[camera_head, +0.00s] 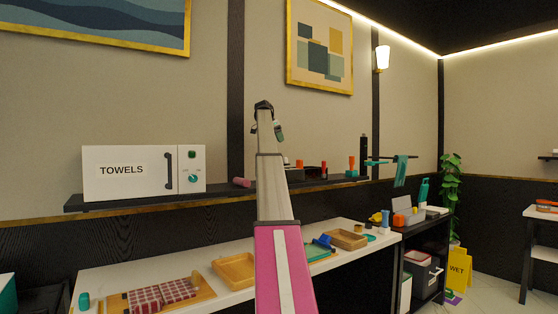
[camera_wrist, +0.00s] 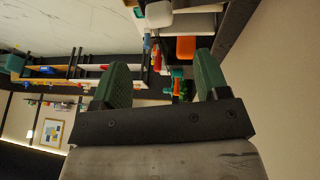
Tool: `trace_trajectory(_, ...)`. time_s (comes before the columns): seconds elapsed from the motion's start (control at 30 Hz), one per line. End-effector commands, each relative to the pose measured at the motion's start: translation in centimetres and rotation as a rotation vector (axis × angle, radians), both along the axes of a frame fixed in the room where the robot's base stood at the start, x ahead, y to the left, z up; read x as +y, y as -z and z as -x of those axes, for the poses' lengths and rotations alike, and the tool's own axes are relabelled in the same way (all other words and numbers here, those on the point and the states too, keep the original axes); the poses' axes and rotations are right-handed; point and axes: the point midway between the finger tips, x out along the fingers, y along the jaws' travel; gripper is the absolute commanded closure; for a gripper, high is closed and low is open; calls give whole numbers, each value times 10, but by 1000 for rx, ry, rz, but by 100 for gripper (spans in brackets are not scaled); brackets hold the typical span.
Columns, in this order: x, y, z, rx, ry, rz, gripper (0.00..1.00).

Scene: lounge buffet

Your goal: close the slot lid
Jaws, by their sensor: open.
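I cannot tell for certain which thing is the slot lid. A dark box (camera_head: 296,174) with small red and orange things by it sits on the wall shelf, partly hidden behind my arm. A grey box (camera_head: 404,211) with a raised back part and an orange thing at it stands on the black rack at right. My gripper (camera_wrist: 163,80) is open, its two green fingers apart with nothing held between them. In the head view my arm points up and away in the middle, and the gripper end is small there.
A white TOWELS cabinet (camera_head: 135,172) stands on the wall shelf (camera_head: 220,191). The white counter (camera_head: 225,282) below carries a wooden tray (camera_head: 234,268), checked cloths (camera_head: 162,294) and another wooden tray (camera_head: 347,239). A yellow WET sign (camera_head: 458,267) stands on the floor at right.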

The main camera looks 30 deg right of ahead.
Motion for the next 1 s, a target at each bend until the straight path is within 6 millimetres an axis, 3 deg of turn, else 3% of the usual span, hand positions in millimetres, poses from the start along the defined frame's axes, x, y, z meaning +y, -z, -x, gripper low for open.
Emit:
trace_trajectory(0.27, -8, 23, 4, 2, 1, 0, 32)
trace_trajectory(0.7, -37, 88, 11, 0, 2, 2, 32)
trace_trajectory(1.0, -41, 98, 12, 0, 2, 2, 32)
